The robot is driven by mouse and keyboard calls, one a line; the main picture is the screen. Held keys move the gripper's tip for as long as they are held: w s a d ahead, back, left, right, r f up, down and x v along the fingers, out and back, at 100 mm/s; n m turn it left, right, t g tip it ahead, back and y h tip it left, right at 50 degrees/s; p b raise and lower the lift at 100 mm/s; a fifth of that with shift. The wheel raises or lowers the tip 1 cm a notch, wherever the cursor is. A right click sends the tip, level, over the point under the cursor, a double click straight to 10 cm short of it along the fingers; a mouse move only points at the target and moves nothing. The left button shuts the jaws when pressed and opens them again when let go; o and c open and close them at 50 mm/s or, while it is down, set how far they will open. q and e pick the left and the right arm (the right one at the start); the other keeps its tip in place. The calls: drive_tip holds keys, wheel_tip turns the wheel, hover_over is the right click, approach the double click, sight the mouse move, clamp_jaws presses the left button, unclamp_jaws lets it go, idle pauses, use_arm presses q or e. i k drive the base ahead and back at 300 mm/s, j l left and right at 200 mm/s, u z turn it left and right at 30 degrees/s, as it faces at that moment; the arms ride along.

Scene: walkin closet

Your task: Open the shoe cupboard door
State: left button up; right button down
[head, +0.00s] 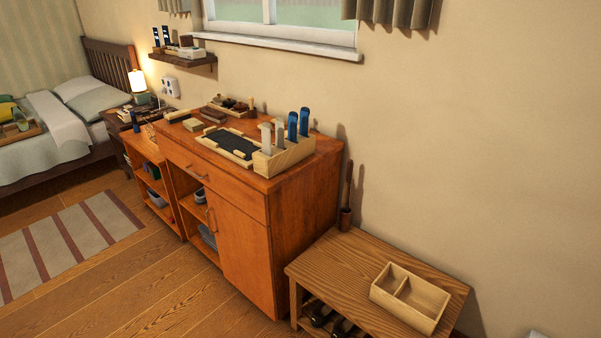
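The shoe cupboard (305,215) is an orange-brown wooden cabinet against the wall, in the middle of the head view. Its door (245,255) is the panel at the right of its front, below a drawer (225,185). The door looks shut, flush with the front. A vertical bar handle (211,220) sits near the door's left edge. Open shelves with grey and blue items lie left of the door. Neither of my grippers shows in this view.
Shoe-care trays and a wooden holder (290,160) sit on top. Wooden floor (165,295) lies clear before the door; a striped rug (70,240) lies left.

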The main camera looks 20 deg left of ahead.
sight(243, 243)
drive_tip(key=u, duration=1.3)
